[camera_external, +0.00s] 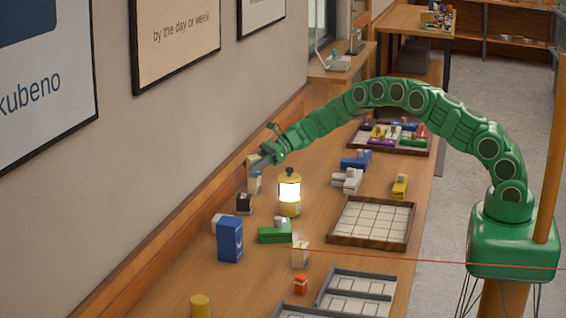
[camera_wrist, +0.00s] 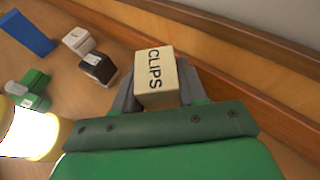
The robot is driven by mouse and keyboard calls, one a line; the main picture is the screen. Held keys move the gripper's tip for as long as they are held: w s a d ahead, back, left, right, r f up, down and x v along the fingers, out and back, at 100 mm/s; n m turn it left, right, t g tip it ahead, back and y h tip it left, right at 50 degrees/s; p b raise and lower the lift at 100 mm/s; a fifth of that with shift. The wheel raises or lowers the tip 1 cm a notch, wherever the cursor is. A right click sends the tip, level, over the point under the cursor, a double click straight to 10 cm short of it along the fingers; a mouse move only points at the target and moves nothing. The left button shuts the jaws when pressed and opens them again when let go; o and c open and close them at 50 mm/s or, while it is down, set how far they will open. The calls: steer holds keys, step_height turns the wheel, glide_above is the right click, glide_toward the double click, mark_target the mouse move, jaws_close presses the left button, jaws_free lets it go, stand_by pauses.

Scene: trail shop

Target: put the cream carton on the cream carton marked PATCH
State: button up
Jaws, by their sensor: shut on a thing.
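My gripper (camera_external: 260,163) is shut on a cream carton (camera_wrist: 156,80) marked CLIPS, near the wall side of the counter. In the wrist view the carton sits between the two grey fingers, its lettered face toward the camera. In the external view cream surfaces show above and below the fingers; the lower cream part (camera_external: 255,184) may be the same carton or another one under it, I cannot tell. Another small cream carton (camera_external: 300,254) stands on the counter at the front; its marking is too small to read. I cannot read PATCH anywhere.
A lit yellow lantern (camera_external: 289,192) stands right of the gripper. A dark box (camera_external: 244,203), a blue box (camera_external: 230,240) and a green block (camera_external: 275,232) stand nearer the camera. An empty gridded tray (camera_external: 331,239) lies to the right. A wooden ledge runs along the wall.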

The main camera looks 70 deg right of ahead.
steer(key=shift+f, duration=0.1)
steer(key=o, duration=1.1)
steer(key=shift+s+d+r, duration=0.15)
steer(key=shift+r, duration=0.1)
steer(key=v, duration=1.1)
steer(key=shift+s+d+r, duration=0.15)
steer(key=shift+s+d, duration=0.05)
